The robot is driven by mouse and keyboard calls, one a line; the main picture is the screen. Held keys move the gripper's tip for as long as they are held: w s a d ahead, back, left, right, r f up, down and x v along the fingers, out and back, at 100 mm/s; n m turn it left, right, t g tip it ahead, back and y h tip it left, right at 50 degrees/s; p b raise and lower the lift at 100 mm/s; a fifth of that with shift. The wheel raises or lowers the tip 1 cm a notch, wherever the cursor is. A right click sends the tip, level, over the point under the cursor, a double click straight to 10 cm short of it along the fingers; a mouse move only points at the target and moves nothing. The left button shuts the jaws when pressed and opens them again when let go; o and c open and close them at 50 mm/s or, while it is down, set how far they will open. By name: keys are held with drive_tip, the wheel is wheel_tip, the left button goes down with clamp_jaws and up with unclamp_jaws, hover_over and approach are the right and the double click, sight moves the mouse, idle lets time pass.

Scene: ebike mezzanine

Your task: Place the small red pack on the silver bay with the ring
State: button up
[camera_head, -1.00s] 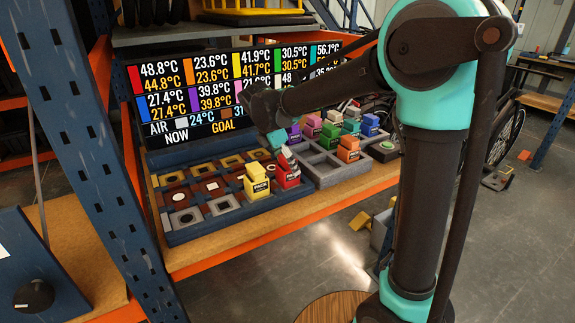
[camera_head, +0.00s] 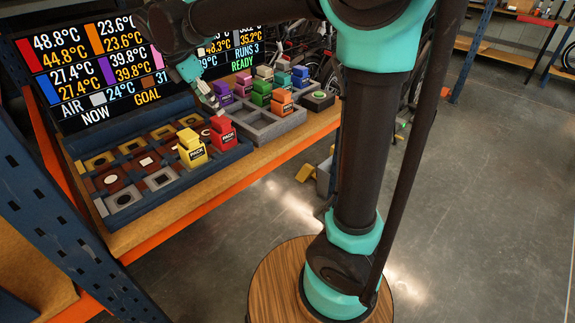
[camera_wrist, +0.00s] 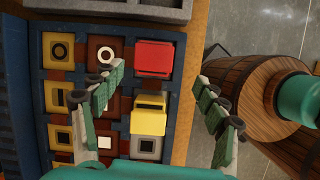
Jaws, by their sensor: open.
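The red pack (camera_head: 222,133) stands upright at the right end of the tray's front row; its top shows in the wrist view (camera_wrist: 155,58). The yellow pack (camera_head: 191,150) stands beside it to the left. My gripper (camera_head: 207,97) is open and empty, above and behind the red pack. In the wrist view its fingers (camera_wrist: 160,100) are spread to either side of the packs.
The blue tray (camera_head: 180,186) also has gold and brown bays. A grey tray (camera_head: 262,135) with several coloured packs stands to its right. A temperature display (camera_head: 85,75) is behind. A blue rack post (camera_head: 45,205) stands at the left front.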

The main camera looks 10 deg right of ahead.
drive_tip(key=s+d+f+m+y, duration=0.1)
drive_tip(key=s+d+f+m, duration=0.2)
drive_tip(key=d+f+m, duration=0.4)
drive_tip(key=s+d+f+m+y, duration=0.15)
drive_tip(key=d+f+m, duration=0.3)
drive_tip(key=d, duration=0.45)
drive_tip(key=s+d+f+m+t, duration=0.1)
drive_tip(key=s+d+f+m, duration=0.8)
drive_tip(key=s+f+m, duration=0.2)
drive_tip(key=shift+s+d+f+m+t+y, duration=0.3)
drive_tip(key=shift+s+m+t+y, duration=0.15)
drive_tip(key=shift+s+m, duration=0.15)
drive_tip(key=shift+c, duration=0.6)
